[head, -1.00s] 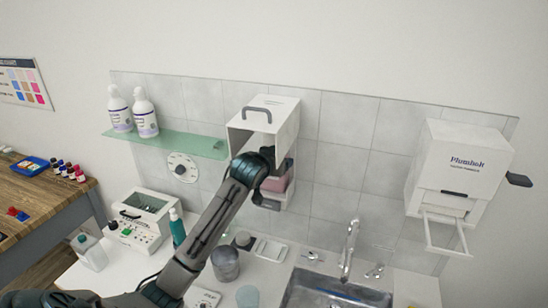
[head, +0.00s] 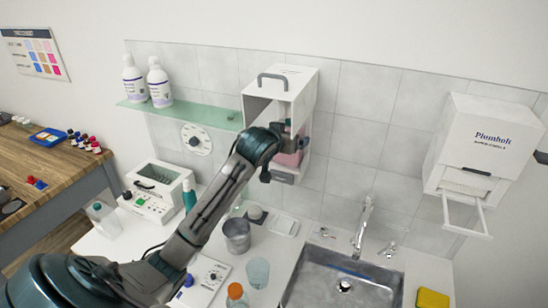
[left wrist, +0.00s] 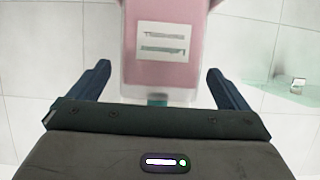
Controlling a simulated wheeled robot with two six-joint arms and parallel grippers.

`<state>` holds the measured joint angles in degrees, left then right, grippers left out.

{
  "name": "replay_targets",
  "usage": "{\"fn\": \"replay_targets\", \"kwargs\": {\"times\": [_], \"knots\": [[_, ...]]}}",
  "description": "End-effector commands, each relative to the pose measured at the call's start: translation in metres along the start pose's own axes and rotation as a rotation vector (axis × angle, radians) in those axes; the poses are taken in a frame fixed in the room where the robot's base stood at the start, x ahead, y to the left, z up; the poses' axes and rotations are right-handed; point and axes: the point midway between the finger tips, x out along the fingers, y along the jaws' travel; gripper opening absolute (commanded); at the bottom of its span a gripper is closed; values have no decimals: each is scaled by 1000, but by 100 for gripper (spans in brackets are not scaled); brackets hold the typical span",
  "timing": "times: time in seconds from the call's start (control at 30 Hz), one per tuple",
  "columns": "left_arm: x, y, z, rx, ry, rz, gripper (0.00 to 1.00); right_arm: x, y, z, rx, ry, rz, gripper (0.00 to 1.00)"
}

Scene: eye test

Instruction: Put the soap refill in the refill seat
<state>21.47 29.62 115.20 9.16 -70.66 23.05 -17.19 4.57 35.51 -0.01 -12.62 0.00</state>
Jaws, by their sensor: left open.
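The pink soap refill (head: 291,158) shows in the head view inside the lower part of the open white wall dispenser (head: 310,92), partly behind my left wrist. In the left wrist view the refill (left wrist: 172,75) hangs with its pale label facing me and its narrow teal neck at the bottom. My left gripper (left wrist: 158,68) is open, one finger on each side of the refill, with gaps visible on both sides. The refill seat is hidden from me; I cannot tell whether the refill rests in it. My right gripper is not in view.
A green glass shelf (head: 185,116) with two white bottles (head: 160,86) is left of the dispenser. A Plumholt dispenser (head: 482,150) hangs at the right. Below are a sink (head: 325,285), a metal cup (head: 237,237), a clear cup (head: 258,272) and an orange-capped bottle (head: 236,293).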

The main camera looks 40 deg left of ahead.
Motion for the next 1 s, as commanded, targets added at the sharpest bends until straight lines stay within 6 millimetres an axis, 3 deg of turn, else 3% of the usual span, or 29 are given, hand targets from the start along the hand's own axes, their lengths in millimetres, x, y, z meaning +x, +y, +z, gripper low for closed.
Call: {"fn": "replay_targets", "kwargs": {"times": [0.03,0.2,0.43,0.6,1.0], "knots": [[-10,0,10,5,3,1,98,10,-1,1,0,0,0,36],[-45,0,23,4,3,0,98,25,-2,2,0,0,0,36],[-78,0,34,3,1,1,98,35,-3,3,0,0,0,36],[-87,0,37,0,0,1,98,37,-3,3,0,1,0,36],[-88,0,36,-1,0,1,98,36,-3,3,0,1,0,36]]}}
